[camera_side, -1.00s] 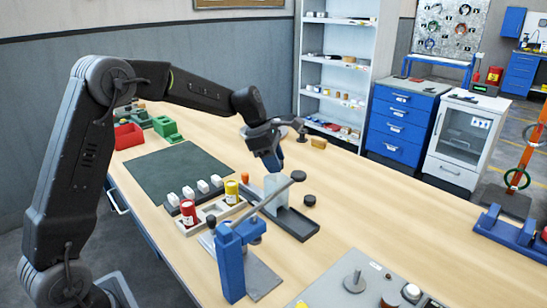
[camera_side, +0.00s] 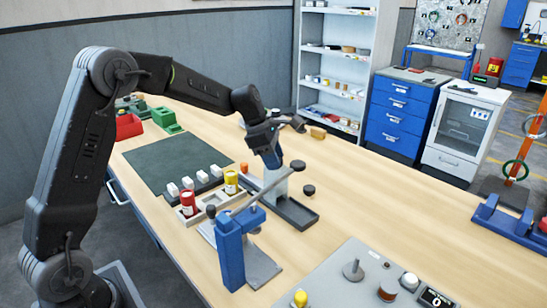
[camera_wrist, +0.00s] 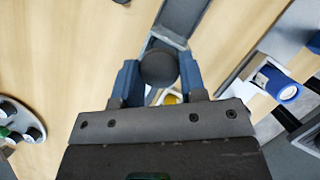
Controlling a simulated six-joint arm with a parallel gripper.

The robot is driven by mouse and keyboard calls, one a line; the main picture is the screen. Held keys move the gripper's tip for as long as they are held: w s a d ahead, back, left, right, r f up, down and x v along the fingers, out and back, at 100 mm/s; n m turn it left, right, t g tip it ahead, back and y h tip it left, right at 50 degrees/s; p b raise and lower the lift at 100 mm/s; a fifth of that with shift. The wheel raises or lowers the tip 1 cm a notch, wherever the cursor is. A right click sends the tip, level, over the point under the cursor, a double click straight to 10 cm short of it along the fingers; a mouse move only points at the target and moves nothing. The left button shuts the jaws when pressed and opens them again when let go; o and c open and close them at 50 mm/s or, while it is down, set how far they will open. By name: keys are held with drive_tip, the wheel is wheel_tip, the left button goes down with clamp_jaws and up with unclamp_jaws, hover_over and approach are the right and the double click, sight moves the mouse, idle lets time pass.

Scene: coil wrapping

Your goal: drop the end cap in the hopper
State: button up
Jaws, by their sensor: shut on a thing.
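My gripper (camera_side: 273,164) is above the pale, see-through hopper (camera_side: 275,184), which stands on a dark tray (camera_side: 297,213). In the wrist view my gripper (camera_wrist: 158,75) has its blue fingers shut on a dark round end cap (camera_wrist: 158,66). The held cap cannot be made out in the side view. Part of the hopper's rim shows behind the cap in the wrist view; the rest is hidden. Two more dark round caps lie on the table, one near the hopper (camera_side: 308,190) and one farther back (camera_side: 297,165).
A blue lever press (camera_side: 232,245) stands in front of the hopper, its grey bar reaching close to it. A tray with a red canister (camera_side: 188,203) and a yellow canister (camera_side: 231,181) is at the left. A grey control panel (camera_side: 340,285) is at the front right.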

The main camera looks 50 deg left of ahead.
drive_tip(key=shift+s+f, duration=0.1)
drive_tip(key=shift+f, duration=0.4)
drive_tip(key=o, duration=0.8)
drive_tip(key=shift+o, duration=0.9)
drive_tip(key=shift+d, duration=0.1)
drive_tip(key=v, duration=1.4)
drive_tip(key=shift+w+a+r, duration=0.2)
drive_tip(key=shift+w+r, duration=0.05)
drive_tip(key=shift+r, duration=0.2)
